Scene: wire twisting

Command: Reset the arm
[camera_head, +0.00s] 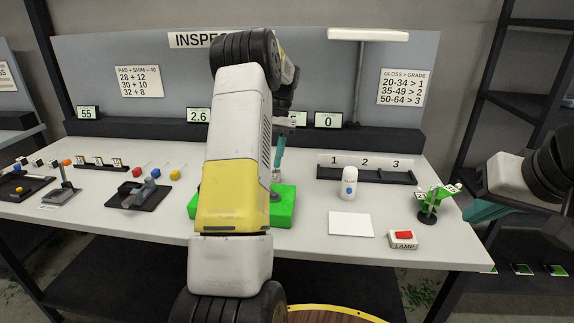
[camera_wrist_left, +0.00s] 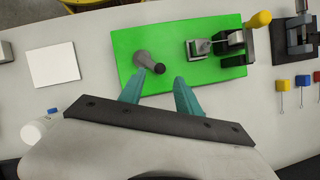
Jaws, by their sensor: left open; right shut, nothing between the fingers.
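My left arm reaches up the middle of the head view and hides much of the bench centre. Its teal left gripper (camera_head: 277,160) is over the green board (camera_head: 285,213). In the left wrist view, the open fingers (camera_wrist_left: 160,82) point at the green board (camera_wrist_left: 130,42), with nothing seen between them. A grey post with a dark tip (camera_wrist_left: 149,62) stands on the board in front of the fingertips; I cannot tell whether they touch it. A grey clamp with a yellow knob (camera_wrist_left: 258,20) is on the board's right. My right gripper (camera_head: 482,211) is shut and empty beside the bench's right end.
A white sensor bottle (camera_head: 349,183), white card (camera_head: 350,224), lamp button (camera_head: 403,239) and green stand (camera_head: 430,206) occupy the bench's right side. A numbered rack (camera_head: 366,173) stands behind. Black fixtures (camera_head: 138,196) and coloured pins lie left.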

